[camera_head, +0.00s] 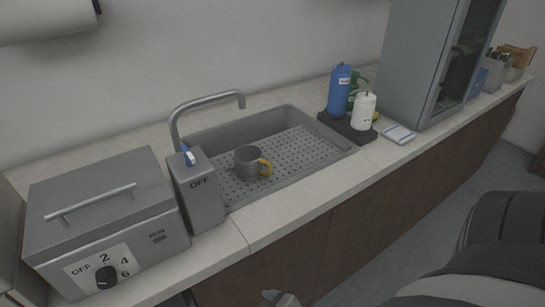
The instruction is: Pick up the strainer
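A grey cup-shaped vessel (247,161) with a yellow handle on its right side stands upright in the sink. A small light grey piece (281,298) at the bottom edge looks like the tip of my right gripper, mostly cut off. It is in front of the counter, well apart from the vessel. My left gripper is out of view.
A grey box with a dial (105,225) and a narrow box marked OFF (199,195) stand left of the sink. A tap (207,98) arches behind it. Blue (339,90) and white (363,111) bottles stand on a dark tray to its right. The front counter strip is clear.

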